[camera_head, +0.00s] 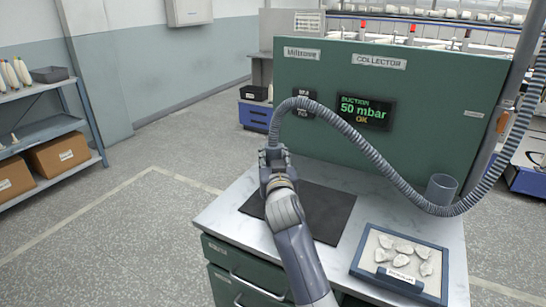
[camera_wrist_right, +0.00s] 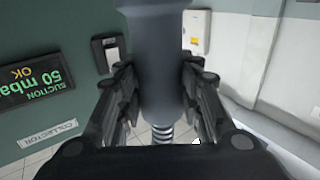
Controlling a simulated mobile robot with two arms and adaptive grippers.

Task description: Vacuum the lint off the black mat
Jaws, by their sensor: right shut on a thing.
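The black mat (camera_head: 328,212) lies flat on the pale bench top, its left part hidden behind my right arm. I can make out no lint on the part that shows. My right gripper (camera_head: 272,154) is above the mat's far left side. In the right wrist view it is shut on a dark grey nozzle (camera_wrist_right: 156,75). A ribbed grey suction hose (camera_head: 345,128) runs from the nozzle, arches up and right, sags, then rises at the right edge. The nozzle's mouth is hidden in the head view. My left gripper is not in view.
A blue-grey tray (camera_head: 444,270) with several whitish pieces stands right of the mat. A grey cylindrical holder (camera_head: 441,189) stands at the bench's back right. The green collector panel (camera_head: 440,100) rises behind, its display (camera_head: 365,111) reading 50 mbar OK. Open floor lies left.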

